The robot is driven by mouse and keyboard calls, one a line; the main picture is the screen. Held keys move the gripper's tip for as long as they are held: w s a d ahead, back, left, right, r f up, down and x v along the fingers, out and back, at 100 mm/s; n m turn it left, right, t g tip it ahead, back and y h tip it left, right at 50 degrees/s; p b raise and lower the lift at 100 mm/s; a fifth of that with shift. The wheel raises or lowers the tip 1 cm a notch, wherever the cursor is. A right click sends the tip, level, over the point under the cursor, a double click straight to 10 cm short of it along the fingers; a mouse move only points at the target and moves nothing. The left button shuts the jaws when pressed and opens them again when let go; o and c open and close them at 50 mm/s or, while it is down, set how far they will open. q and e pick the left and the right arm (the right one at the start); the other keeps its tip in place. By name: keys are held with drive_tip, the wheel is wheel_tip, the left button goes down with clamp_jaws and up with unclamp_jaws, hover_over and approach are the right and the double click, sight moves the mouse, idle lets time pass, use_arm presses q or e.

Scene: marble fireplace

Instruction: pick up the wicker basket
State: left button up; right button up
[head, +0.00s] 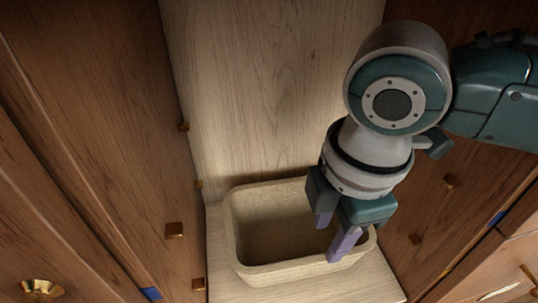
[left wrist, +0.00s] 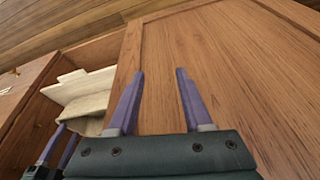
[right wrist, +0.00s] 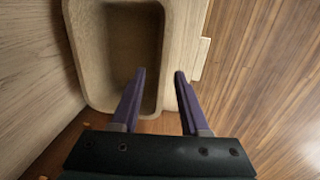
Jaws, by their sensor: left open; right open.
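The wicker basket (head: 285,271) is a beige, open, empty tub with rounded corners. It stands upright on a pale wooden shelf inside a cabinet. My right gripper (head: 333,234) is open above its right part, fingers pointing down. In the right wrist view one wall of the basket (right wrist: 178,45) runs between the fingers of the right gripper (right wrist: 160,73), one finger over the inside and one outside. I cannot tell whether they touch it. My left gripper (left wrist: 160,73) is open and empty in front of a brown wooden panel; it is out of the head view.
The cabinet's brown side (head: 110,110) stands close on the left, with small brass pieces (head: 174,230) on it. The pale back panel (head: 265,85) rises behind the basket. Another brown side (head: 425,215) is close on the right. Bare shelf (head: 345,285) shows in front.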

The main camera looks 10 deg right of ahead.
sight(322, 255)
wheel_tip(322, 255, down, 4)
drive_tip(key=b, duration=0.2)
drive_tip(key=shift+w+f+b, duration=0.1)
drive_tip(key=shift+f+b, duration=0.1)
drive_tip(key=shift+b, duration=0.15)
drive_tip(key=f+b, duration=0.4)
drive_tip(key=f, duration=0.1)
drive_tip(key=shift+w+d+f+b, duration=0.1)
drive_tip(key=shift+w+b, duration=0.1)
drive_tip(key=shift+b, duration=0.1)
clamp_jaws()
idle(0.6)
